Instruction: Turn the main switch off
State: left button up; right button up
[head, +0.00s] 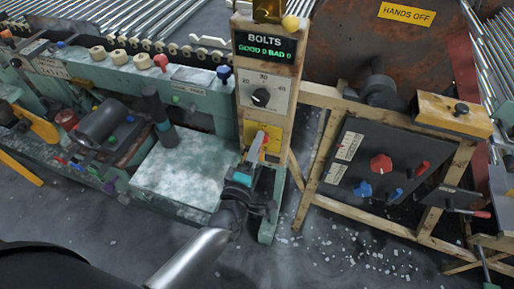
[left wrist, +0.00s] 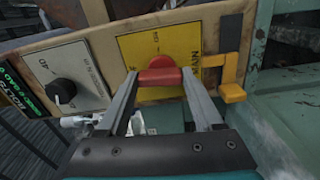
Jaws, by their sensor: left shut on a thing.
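The main switch shows as a yellow plate (head: 273,131) low on the post of the BOLTS panel. In the left wrist view the yellow plate (left wrist: 195,40) carries dark lettering, partly readable, and a red handle (left wrist: 160,76) on a red round base. My left gripper (head: 253,158) reaches up to the switch from below. In the left wrist view its two fingers (left wrist: 160,82) are shut on the red handle, one at each end. The fingers and handle hide part of the plate. The handle's exact setting cannot be told. My right gripper is not in view.
A yellow bracket (left wrist: 232,92) sticks out beside the plate. A black dial (head: 261,97) sits above the switch. A green machine bench (head: 185,175) stands left; a dark panel with red and blue knobs (head: 380,164) stands right. White bits litter the floor.

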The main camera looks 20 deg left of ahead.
pick_arm(q)
jog(key=shift+n, duration=0.6)
jog(key=o, duration=1.4)
jog(key=shift+c, duration=0.2)
jog(key=shift+s, duration=0.1)
jog(key=s+p, duration=0.1)
jog(key=s, duration=1.4)
jog(key=shift+a, duration=0.25)
